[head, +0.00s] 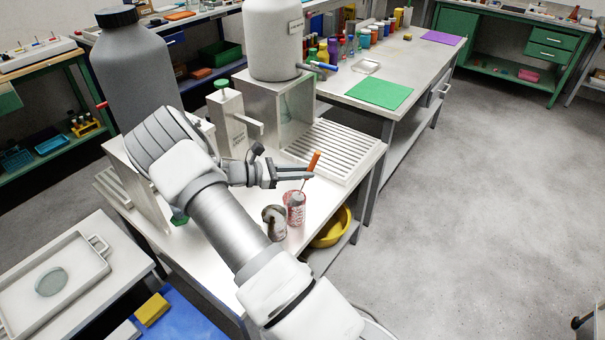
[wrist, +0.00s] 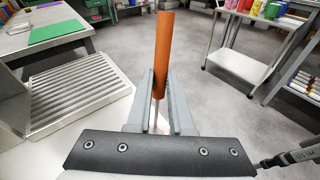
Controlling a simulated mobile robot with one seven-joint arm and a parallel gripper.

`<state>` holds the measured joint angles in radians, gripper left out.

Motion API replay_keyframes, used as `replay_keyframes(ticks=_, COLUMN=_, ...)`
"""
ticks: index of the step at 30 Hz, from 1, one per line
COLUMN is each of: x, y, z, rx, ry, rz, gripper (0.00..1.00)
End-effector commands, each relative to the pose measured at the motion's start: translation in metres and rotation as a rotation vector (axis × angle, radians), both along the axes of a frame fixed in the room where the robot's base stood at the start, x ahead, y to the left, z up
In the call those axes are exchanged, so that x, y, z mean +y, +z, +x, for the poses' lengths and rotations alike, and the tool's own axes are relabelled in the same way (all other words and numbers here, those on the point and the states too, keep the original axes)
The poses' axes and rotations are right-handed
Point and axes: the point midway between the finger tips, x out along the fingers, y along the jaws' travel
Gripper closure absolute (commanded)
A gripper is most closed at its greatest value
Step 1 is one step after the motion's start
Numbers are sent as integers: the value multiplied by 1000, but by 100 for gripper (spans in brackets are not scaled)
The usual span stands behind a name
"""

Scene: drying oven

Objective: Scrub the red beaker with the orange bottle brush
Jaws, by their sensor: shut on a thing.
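My gripper (head: 308,173) is shut on the orange bottle brush (head: 313,160). In the wrist view, the brush's orange handle (wrist: 164,50) stands upright between the fingertips (wrist: 159,85), with its thin stem running down below them. The red beaker (head: 295,214), a clear vessel with red markings, stands on the metal table just below the gripper. The stem runs down to the beaker's mouth, and greyish bristles appear to be inside it. How deep they sit cannot be told.
A second, greyish beaker (head: 279,232) stands close left of the red one. A ribbed draining rack (head: 335,150) lies behind. A white tank (head: 273,40) with a tap stands on a metal stand. A yellow basin (head: 333,229) sits below the table's right edge.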

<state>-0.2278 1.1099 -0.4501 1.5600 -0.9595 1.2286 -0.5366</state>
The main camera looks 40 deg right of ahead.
Motion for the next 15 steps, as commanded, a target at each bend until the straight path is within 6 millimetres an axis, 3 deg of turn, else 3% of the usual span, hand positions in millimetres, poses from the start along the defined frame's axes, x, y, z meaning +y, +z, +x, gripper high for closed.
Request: replay_keyframes(ticks=15, x=0, y=45, z=0, rx=-2, ry=-1, rz=-2, gripper=100)
